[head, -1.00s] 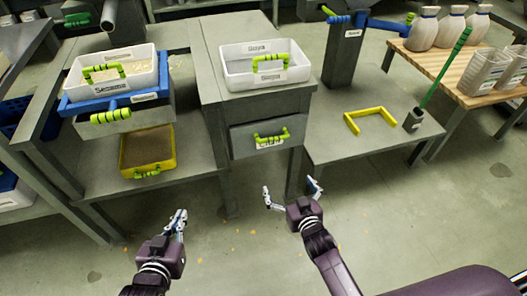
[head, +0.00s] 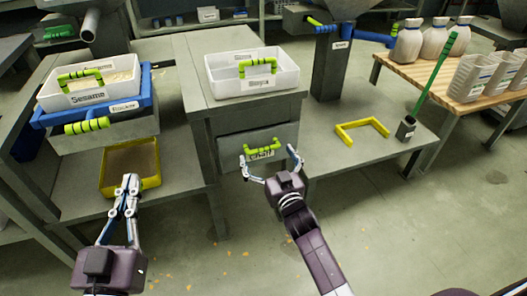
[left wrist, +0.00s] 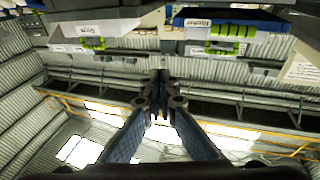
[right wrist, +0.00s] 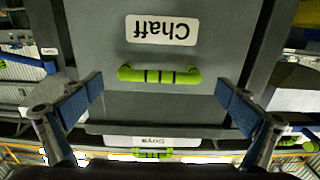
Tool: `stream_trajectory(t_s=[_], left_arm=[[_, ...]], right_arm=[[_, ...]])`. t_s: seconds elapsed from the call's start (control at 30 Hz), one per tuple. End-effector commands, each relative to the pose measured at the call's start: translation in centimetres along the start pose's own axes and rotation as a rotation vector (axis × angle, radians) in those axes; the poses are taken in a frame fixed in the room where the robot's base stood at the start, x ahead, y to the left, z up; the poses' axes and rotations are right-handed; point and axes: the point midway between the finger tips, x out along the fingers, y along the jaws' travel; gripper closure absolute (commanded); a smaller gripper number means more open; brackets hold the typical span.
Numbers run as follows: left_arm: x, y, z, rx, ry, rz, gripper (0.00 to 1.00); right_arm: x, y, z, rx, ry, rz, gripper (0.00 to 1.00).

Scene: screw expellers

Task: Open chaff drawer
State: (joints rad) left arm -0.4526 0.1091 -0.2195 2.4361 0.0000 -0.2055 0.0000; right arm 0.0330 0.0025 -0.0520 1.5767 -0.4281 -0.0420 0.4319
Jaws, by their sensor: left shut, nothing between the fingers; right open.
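The chaff drawer (head: 232,143) is a grey drawer front below the white bin, with a green handle (head: 263,149) and a white Chaff label. It looks closed. In the right wrist view the drawer front (right wrist: 200,105) is straight ahead, with its handle (right wrist: 160,74) and label (right wrist: 161,29) upside down. My right gripper (head: 269,165) is open in front of the drawer, its fingers spread to either side of the handle and not closed on it. My left gripper (head: 128,186) is shut and empty, in front of the yellow-rimmed tray; its fingers (left wrist: 160,80) meet in the left wrist view.
A white bin (head: 225,82) with a green handle sits above the drawer. At left, a white Sesame bin (head: 116,96) rests on a blue frame (head: 140,110) above the yellow tray (head: 104,176). A yellow bracket (head: 345,138) lies on the right bench. Floor in front is open.

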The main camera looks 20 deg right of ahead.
Motion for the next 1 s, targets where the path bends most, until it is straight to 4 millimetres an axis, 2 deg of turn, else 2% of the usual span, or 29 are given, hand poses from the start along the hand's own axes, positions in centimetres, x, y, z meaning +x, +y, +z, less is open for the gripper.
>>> stream_trajectory(t_s=[0.1,0.3,0.67,1.0], left_arm=[[0.0,0.2,-1.6,-0.003,0.083,0.005,1.00],[-0.1,0.5,-3.6,-0.006,0.168,0.009,1.00],[-0.2,0.5,-4.1,-0.006,0.189,0.010,1.00],[-0.2,0.5,-4.0,-0.006,0.188,0.010,1.00]], right_arm=[[1.2,0.0,0.1,0.000,0.001,-0.001,0.00],[2.2,0.0,0.1,0.000,0.000,0.000,0.00],[2.5,0.0,0.1,0.000,-0.001,0.000,0.00],[2.5,0.0,0.1,0.000,-0.001,0.000,0.36]])
